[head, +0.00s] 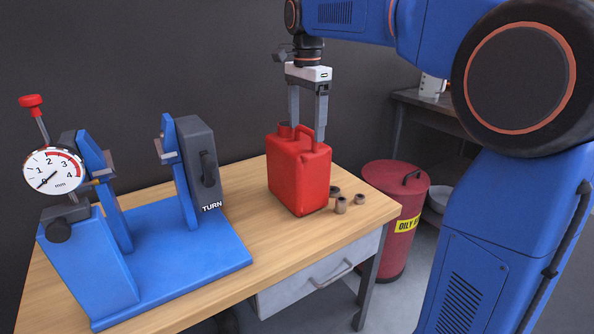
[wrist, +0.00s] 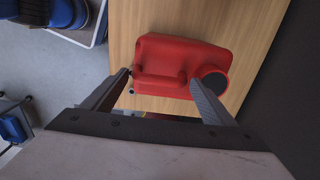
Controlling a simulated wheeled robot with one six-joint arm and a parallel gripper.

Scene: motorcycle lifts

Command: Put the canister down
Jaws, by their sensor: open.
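The red canister (head: 298,176) stands upright on the wooden table (head: 240,173), near its right end. It has a cap and a handle on top. My gripper (head: 308,127) is open and points straight down at the canister's top, with one finger on each side of the handle. In the wrist view the red canister (wrist: 187,57) lies just beyond the fingertips of my gripper (wrist: 162,84), its dark round cap close to the right finger. I cannot tell whether the fingers touch the canister.
Several small bushings (head: 341,204) lie right of the canister. A blue fixture (head: 170,262) with a dial gauge (head: 54,170) fills the table's left part. A red oily-waste bin (head: 398,205) stands on the floor beyond the table's right edge. A dark wall is behind.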

